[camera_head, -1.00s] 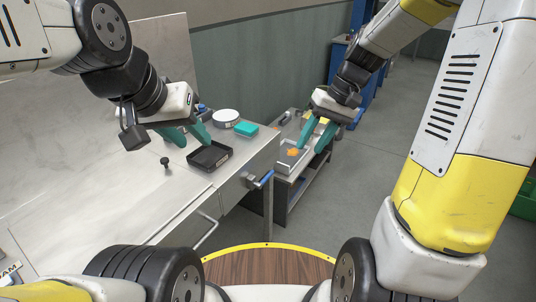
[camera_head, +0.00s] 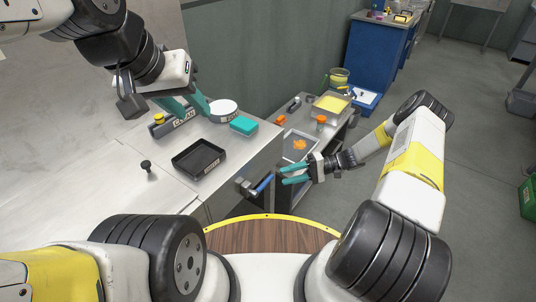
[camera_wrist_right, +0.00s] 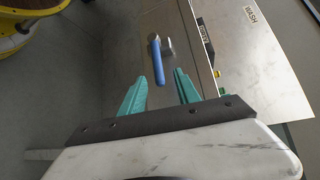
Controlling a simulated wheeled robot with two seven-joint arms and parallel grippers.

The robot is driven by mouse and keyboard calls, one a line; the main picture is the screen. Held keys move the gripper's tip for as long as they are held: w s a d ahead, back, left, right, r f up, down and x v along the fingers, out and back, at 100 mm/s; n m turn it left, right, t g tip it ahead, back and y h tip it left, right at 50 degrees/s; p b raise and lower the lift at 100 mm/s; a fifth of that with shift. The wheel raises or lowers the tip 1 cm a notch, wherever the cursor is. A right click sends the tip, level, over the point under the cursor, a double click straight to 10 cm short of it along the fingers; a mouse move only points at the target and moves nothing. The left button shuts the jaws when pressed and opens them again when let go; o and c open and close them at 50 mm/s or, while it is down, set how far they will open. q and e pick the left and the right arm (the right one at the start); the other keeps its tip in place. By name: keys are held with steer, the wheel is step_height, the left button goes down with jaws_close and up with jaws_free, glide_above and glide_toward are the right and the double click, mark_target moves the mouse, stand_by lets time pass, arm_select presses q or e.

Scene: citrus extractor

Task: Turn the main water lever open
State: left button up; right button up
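The blue-handled lever (camera_head: 264,182) sticks out from the front side of the steel counter, low at its right corner. In the right wrist view the blue lever (camera_wrist_right: 157,62) lies ahead of the fingertips, roughly in line with the gap between them. My right gripper (camera_head: 283,176) is open, its teal fingers pointing left toward the lever, close to it; contact cannot be told in the head view.
A lower cart (camera_head: 328,142) with a tray and orange pieces stands behind my right gripper. Open floor lies to the right.

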mark_target(271, 179)
steer(key=x, duration=0.8)
steer(key=shift+w+f, duration=0.2)
steer(key=shift+f, duration=0.05)
steer(key=shift+c, duration=0.2)
jaws_close()
stand_by(1.0)
